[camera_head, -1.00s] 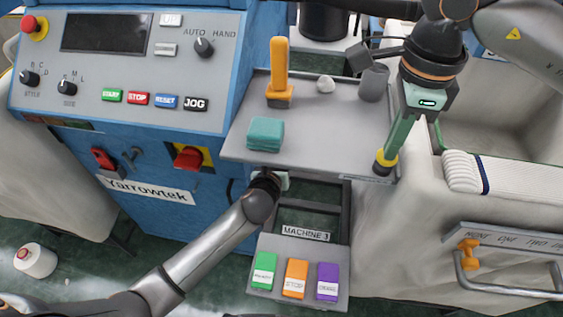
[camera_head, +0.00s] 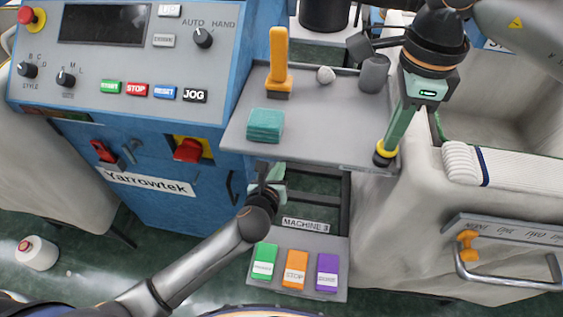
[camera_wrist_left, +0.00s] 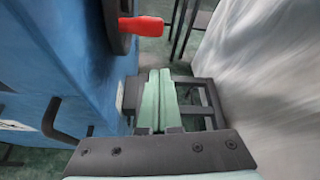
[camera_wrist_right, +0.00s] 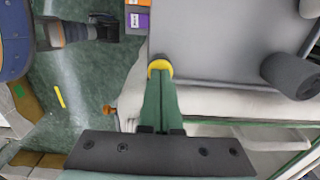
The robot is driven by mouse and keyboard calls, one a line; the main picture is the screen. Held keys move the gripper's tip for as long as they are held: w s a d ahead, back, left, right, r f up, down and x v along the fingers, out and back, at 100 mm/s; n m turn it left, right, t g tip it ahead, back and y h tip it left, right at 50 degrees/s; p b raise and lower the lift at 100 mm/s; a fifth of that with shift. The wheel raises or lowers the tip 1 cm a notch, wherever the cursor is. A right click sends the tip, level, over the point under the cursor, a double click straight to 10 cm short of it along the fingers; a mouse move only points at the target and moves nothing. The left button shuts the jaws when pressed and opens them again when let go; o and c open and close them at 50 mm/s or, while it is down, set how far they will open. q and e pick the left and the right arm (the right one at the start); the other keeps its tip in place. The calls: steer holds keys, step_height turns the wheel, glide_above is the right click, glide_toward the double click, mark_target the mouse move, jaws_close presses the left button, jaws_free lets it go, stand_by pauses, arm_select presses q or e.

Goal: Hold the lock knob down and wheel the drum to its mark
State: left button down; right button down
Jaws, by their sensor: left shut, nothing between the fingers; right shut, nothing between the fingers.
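A dark knob with a yellow collar (camera_head: 384,155) stands at the near right corner of the grey shelf; it looks like the lock knob. My right gripper (camera_head: 387,148) is shut with its green fingertips at this knob from above; the knob also shows at the fingertips in the right wrist view (camera_wrist_right: 159,68). Whether it is pressed down I cannot tell. In the left wrist view a dark round wheel rim (camera_wrist_left: 118,28) with a red handle (camera_wrist_left: 141,26) sits beside the blue machine. My left gripper (camera_wrist_left: 159,72) is shut and empty, apart from the handle. The drum and its mark cannot be made out.
The shelf (camera_head: 320,140) carries an orange-handled tool (camera_head: 279,65), teal cloths (camera_head: 265,125) and a grey cylinder (camera_head: 374,74). Below are a button box (camera_head: 311,270) and a dark frame. The blue machine (camera_head: 215,215) stands left, a pale cover (camera_head: 400,235) right.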

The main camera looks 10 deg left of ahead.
arm_select(q)
steer(key=v, duration=0.4)
steer(key=shift+s+r, duration=0.15)
steer(key=shift+r, duration=0.15)
steer(key=c, duration=1.5)
jaws_free()
steer(key=shift+s+r, duration=0.15)
steer(key=shift+o, duration=0.8)
steer(key=shift+s+d, duration=0.1)
steer(key=o, duration=0.7)
steer(key=d+m, duration=0.2)
steer(key=d+f+m+y, duration=0.1)
steer(key=d+m, duration=0.1)
steer(key=m, duration=0.1)
steer(key=d+m+g, duration=0.1)
steer(key=d+m, duration=0.1)
steer(key=shift+d+f, duration=0.15)
steer(key=shift+c, duration=0.2)
steer(key=w+a+m+y, duration=0.2)
steer(key=w+m, duration=0.1)
steer(key=w, duration=0.1)
steer(key=w+a+m+t+y, duration=0.1)
steer(key=w+a+m+y, duration=0.1)
steer(key=w+a+m, duration=0.1)
steer(key=w+a+m+t+y, duration=0.1)
steer(key=w+a+m, duration=0.1)
steer(key=w, duration=0.3)
steer(key=shift+w+a+r+m+y, duration=0.1)
steer(key=shift+a+r+m+y, duration=0.15)
steer(key=shift+m+y, duration=0.2)
